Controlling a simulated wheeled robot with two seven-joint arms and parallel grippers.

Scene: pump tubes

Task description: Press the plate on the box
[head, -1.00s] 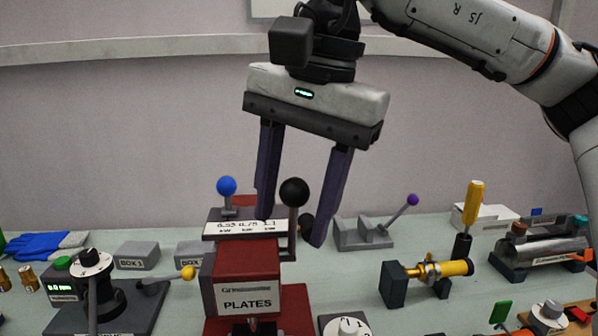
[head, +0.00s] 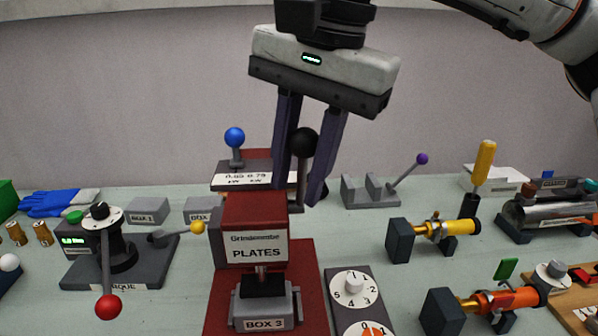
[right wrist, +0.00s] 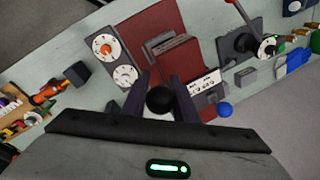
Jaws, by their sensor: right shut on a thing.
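The red press (head: 254,212) marked "Grindcombe PLATES" stands on a red base (head: 222,312). A grey box labelled BOX 3 (head: 264,324) sits under its dark ram (head: 263,285). I cannot make out a separate plate on the box. The press lever, with a black ball knob (head: 303,142), stands upright at the press's right side. My right gripper (head: 300,192) points down and is shut on this knob, one finger on each side. The knob also shows between the fingers in the right wrist view (right wrist: 160,100). My left gripper is out of view.
A torque stand (head: 118,272) with a red-knobbed handle is to the left, near grey boxes (head: 148,211). A dial panel (head: 352,288) stands close to the right of the press base. Brass and orange pump tubes (head: 452,231) are further right. A blue-knobbed lever (head: 234,138) rises behind the press.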

